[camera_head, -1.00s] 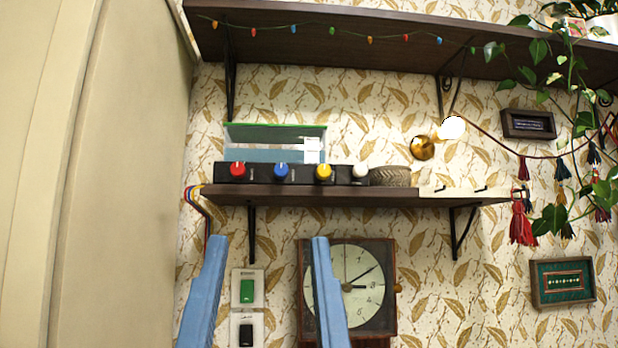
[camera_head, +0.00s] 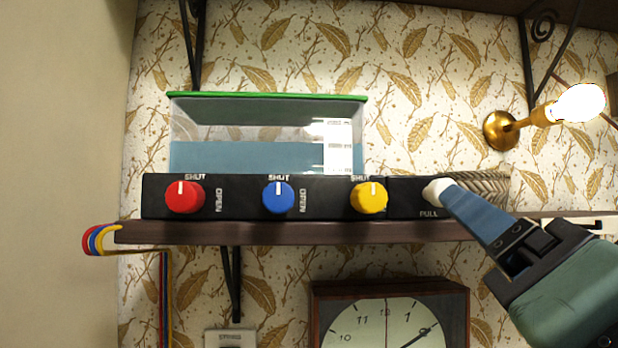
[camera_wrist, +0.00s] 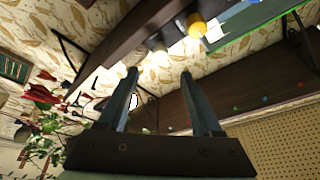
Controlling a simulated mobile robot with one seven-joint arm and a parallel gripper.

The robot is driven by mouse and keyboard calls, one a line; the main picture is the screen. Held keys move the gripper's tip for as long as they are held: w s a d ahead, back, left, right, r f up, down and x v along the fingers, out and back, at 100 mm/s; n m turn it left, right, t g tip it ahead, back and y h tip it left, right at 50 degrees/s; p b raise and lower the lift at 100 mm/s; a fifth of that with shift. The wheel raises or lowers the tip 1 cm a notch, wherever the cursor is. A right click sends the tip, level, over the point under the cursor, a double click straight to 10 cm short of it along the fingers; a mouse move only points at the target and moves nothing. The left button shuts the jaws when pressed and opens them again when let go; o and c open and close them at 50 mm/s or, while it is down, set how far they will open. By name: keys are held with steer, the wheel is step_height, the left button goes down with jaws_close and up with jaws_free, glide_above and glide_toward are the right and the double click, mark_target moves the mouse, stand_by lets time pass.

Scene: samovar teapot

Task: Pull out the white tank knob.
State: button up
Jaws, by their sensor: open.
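The white tank knob (camera_head: 433,189) is at the right end of the black control panel (camera_head: 320,205), above the word PULL. My gripper (camera_head: 447,187) reaches in from the lower right, its blue fingertips at the knob and overlapping its right side. In the head view the fingers line up as one, so I cannot tell whether they touch it. In the wrist view my gripper (camera_wrist: 159,72) has two fingers spread apart, with a pale knob shape (camera_wrist: 156,42) beyond the gap. The yellow knob (camera_head: 369,197) is to the left of the white one and shows in the wrist view (camera_wrist: 197,26).
Red (camera_head: 185,197) and blue (camera_head: 278,197) knobs sit further left on the panel. A glass tank (camera_head: 265,130) with blue water stands behind it. The wooden shelf (camera_head: 300,231) runs below, with a clock (camera_head: 390,325) underneath. A lit wall lamp (camera_head: 578,103) is at upper right.

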mark_target(438, 193)
steer(key=p+x, duration=1.2)
steer(key=p, duration=0.1)
steer(key=shift+d+r, duration=0.1)
steer(key=shift+r, duration=0.05)
jaws_close()
stand_by(0.4)
stand_by(1.1)
